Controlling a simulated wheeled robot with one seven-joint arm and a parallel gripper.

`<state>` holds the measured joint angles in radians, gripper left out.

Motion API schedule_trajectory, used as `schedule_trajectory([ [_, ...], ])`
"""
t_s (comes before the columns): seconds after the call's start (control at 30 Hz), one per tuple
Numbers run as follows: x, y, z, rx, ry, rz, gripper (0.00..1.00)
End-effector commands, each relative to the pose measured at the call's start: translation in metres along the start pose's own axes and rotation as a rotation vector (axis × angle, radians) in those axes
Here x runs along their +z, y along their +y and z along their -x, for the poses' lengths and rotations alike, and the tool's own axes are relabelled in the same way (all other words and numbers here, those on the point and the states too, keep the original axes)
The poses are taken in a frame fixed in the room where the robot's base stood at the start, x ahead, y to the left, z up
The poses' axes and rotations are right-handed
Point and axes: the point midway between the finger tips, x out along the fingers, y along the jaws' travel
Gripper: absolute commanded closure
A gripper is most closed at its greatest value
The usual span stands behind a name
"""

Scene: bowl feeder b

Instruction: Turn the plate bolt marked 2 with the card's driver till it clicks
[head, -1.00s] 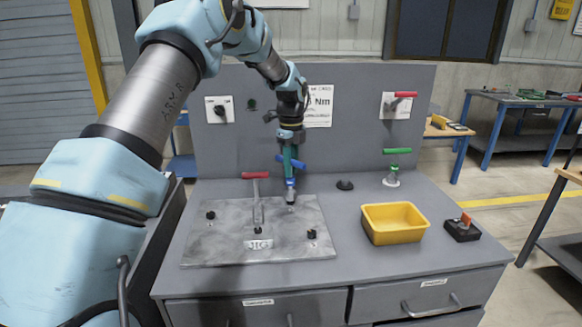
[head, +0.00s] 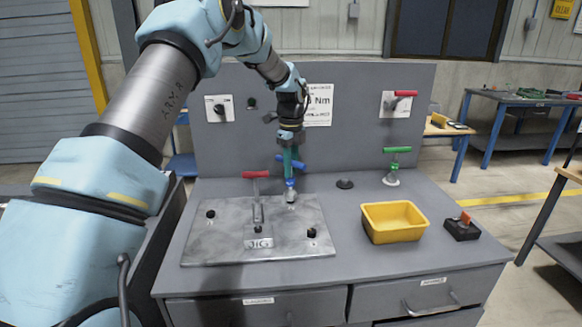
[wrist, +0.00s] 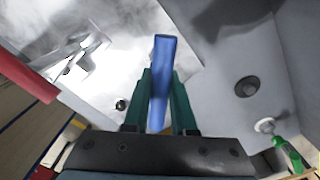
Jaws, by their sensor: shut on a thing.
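My gripper (head: 289,156) is shut on the blue-handled driver (head: 291,164), which hangs upright over the back right of the metal plate (head: 200,245). In the wrist view, the blue handle (wrist: 163,75) sits between the green fingers. The driver's silver lower end covers the back right bolt position; I cannot tell whether it is fully seated. Other dark bolts show at the plate's left (head: 210,214) and front right (head: 311,232). Their number marks are too small to read. The card (head: 318,105) on the back panel shows "Nm", with its figure partly hidden by my arm.
A red-handled clamp (head: 255,175) stands on the plate close left of the driver. A green-handled driver (head: 397,150) stands at the right, behind a yellow bin (head: 395,222). A black switch box (head: 462,228) sits far right.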

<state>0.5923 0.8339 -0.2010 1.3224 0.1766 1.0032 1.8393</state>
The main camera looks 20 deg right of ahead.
Motion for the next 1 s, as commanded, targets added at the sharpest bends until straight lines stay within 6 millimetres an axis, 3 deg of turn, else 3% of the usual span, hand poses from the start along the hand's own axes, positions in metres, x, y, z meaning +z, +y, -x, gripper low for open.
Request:
schedule_trajectory([
  [1.0, 0.0, 0.0, -0.012, -0.001, 0.0, -0.002, 1.0],
])
